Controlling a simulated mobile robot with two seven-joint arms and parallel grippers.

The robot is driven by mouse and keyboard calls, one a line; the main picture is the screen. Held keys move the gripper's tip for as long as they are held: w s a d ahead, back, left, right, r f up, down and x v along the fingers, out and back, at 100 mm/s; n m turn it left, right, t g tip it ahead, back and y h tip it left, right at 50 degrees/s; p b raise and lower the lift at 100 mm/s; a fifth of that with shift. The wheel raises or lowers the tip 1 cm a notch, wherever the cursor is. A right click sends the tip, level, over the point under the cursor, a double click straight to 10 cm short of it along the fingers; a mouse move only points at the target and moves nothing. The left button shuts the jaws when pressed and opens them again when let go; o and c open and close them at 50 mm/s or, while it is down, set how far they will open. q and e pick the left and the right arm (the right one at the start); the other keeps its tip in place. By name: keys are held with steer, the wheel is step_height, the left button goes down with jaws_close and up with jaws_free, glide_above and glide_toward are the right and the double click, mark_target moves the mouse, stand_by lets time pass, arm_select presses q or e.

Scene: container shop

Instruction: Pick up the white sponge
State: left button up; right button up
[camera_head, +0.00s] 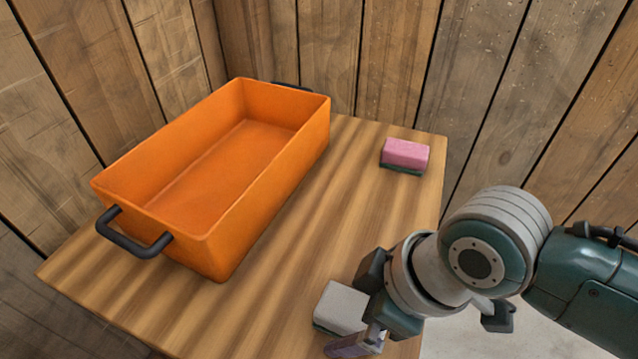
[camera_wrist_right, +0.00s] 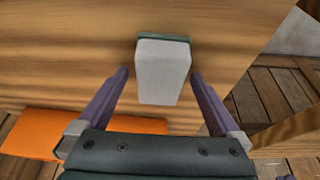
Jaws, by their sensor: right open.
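The white sponge (camera_head: 341,305) lies on the wooden table near its front edge, with a dark green layer along its lower side. In the right wrist view the white sponge (camera_wrist_right: 162,75) shows between the two purple fingers, with a gap on each side. My right gripper (camera_wrist_right: 160,78) is open and points down at the sponge. In the head view my right gripper (camera_head: 362,322) covers the sponge's right part. I cannot tell how far the fingertips are above the table. My left gripper is not in view.
A deep, empty orange bin (camera_head: 213,240) with black handles stands on the left of the table. A pink sponge (camera_head: 405,154) with a green layer lies at the back right. The table (camera_head: 330,215) between them is clear. Wooden walls (camera_head: 330,50) close off the back.

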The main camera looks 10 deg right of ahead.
mark_target(354, 309)
steer(key=shift+c, duration=0.2)
steer(key=c, duration=1.3)
steer(key=shift+c, duration=0.2)
steer(key=shift+r, duration=0.3)
step_height(354, 309, up, 19)
steer(key=p, duration=0.6)
steer(key=shift+r+p, duration=0.2)
steer(key=shift+p, duration=0.2)
